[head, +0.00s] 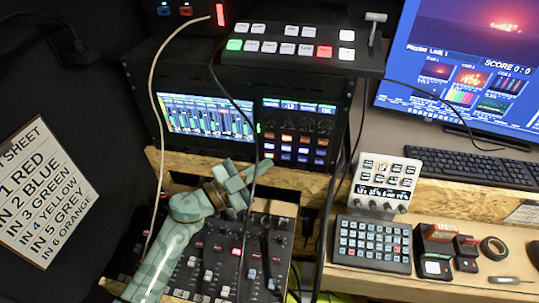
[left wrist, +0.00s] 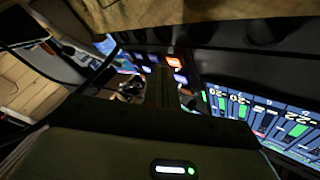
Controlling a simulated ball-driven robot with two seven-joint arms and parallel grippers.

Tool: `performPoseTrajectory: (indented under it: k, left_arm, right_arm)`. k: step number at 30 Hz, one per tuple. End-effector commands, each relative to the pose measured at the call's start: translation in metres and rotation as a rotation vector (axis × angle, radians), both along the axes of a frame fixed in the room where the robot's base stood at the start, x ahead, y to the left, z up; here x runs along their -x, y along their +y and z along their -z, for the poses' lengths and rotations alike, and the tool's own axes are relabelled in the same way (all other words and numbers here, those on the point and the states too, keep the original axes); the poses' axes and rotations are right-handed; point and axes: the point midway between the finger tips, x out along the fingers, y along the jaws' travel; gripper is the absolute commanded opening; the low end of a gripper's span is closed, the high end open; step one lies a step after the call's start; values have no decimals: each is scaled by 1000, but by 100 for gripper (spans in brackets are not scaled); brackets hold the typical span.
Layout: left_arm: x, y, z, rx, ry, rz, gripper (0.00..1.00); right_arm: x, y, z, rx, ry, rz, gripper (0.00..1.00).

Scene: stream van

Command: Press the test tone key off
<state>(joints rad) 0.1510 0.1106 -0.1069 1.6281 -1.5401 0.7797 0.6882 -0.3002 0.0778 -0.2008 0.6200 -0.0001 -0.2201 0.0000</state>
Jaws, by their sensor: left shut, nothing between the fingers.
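The rack unit's right panel (head: 297,133) carries rows of small lit keys, some orange and some white-blue, under a strip of screen. I cannot read which of them is the test tone key. In the left wrist view an orange lit key (left wrist: 174,61) and a blue-white one (left wrist: 180,78) show close beyond the fingers. My left gripper (head: 258,172) is shut and empty, just below and left of this panel, above the fader desk. I cannot tell if it touches anything. In the left wrist view its fingers (left wrist: 160,88) are dark. My right gripper is not in view.
A meter screen (head: 207,115) sits left of the keys. A switcher (head: 290,47) stands on top of the rack. Cables hang in front of it, one close by the gripper. A fader desk (head: 220,270) lies below. A keypad (head: 372,245) and keyboard (head: 470,165) are at right.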

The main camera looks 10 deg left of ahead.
Motion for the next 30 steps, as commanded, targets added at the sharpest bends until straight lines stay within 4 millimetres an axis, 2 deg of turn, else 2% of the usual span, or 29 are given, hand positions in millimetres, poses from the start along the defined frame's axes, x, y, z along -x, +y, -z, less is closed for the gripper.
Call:
performPoseTrajectory:
  k: [4, 30]
  left_arm:
    - [-6, 0, -1, 1, -1, 1, 0]
    - [-11, 0, 0, -1, 1, -1, 0]
  right_arm:
    - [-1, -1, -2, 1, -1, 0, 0]
    - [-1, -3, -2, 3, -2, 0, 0]
